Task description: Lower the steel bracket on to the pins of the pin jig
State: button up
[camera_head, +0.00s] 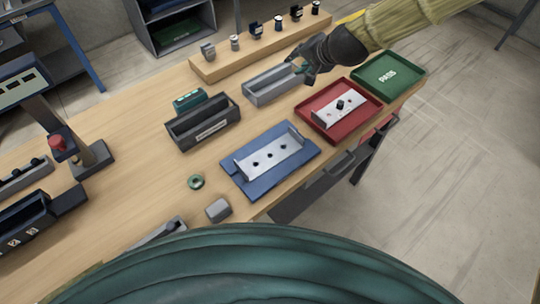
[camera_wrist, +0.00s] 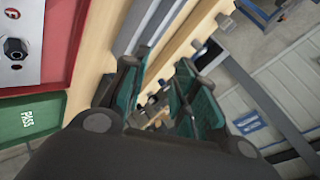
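A steel bracket (camera_head: 259,163), a pale plate with an upturned end, lies on the blue pin jig (camera_head: 238,182) in the head view. Several dark round spots show along its middle; I cannot tell whether they are pins or holes, or whether it is fully seated. A second pale bracket (camera_head: 325,111) lies in the red tray (camera_head: 361,122) with a dark nut-like piece on it. My gripper (camera_head: 298,68) is above the grey bin, well behind and right of the jig. Its teal fingers stand apart with nothing seen between them in the wrist view (camera_wrist: 159,65).
The grey bin (camera_head: 258,97), a dark bin (camera_head: 187,139) and a green PASS tray (camera_head: 389,94) stand around. A wooden rail (camera_head: 225,67) with several small parts runs along the back. A green ring (camera_head: 196,182) and a grey block (camera_head: 218,209) lie left of the jig.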

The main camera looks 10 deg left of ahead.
jog(key=s+d+f+m+g+h+b, duration=0.15)
jog(key=s+f+m+g+h, duration=0.35)
jog(key=m, duration=0.6)
jog(key=s+d+f+m+g+h+b, duration=0.1)
jog(key=s+m+g+b, duration=0.1)
jog(key=s+m, duration=0.65)
jog(key=shift+m, duration=0.95)
jog(key=shift+w+d+f+p, duration=0.15)
jog(key=shift+f+p, duration=0.35)
jog(key=shift+f, duration=1.2)
jog(key=shift+w+a+f+p, duration=0.1)
jog(key=shift+w+f+p, duration=0.35)
jog(key=shift+f, duration=1.25)
jog(key=shift+w+d+f+p, duration=0.1)
jog(key=shift+f+p, duration=0.5)
jog(key=shift+f, duration=1.1)
grip_shut()
